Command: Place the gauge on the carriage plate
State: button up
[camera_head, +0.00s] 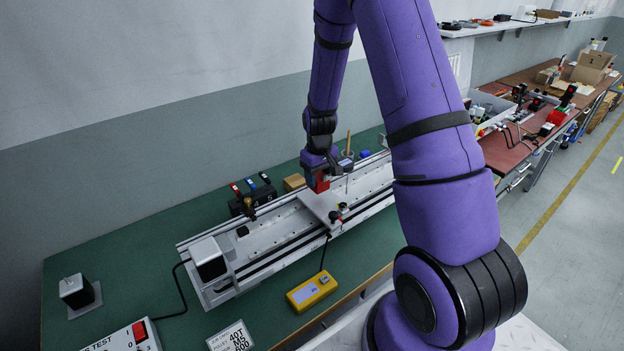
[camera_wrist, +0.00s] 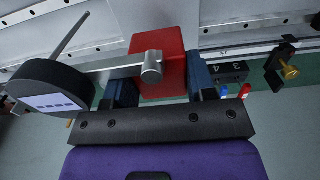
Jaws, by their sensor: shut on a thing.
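The gauge has a red block base (camera_wrist: 160,62), a metal arm with a clamp knob, and a dark round dial head (camera_wrist: 50,88) with a lit display and a thin stem. My gripper (camera_wrist: 162,80) is shut on the red block, one finger on each side. In the head view the red block (camera_head: 318,186) shows below my wrist, at the back edge of the pale carriage plate (camera_head: 322,207). I cannot tell whether the block touches the plate. The plate sits across the long rail unit, with small red and black fittings at its front right.
The rail unit (camera_head: 262,238) runs diagonally over the green bench (camera_head: 130,255). A yellow box (camera_head: 312,291) with a cable lies in front. The wrist view shows a bracket with a brass knob (camera_wrist: 288,71).

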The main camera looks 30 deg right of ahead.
jog(key=shift+f, duration=1.65)
jog(key=shift+f, duration=0.15)
jog(key=o, duration=1.3)
jog(key=shift+c, duration=0.2)
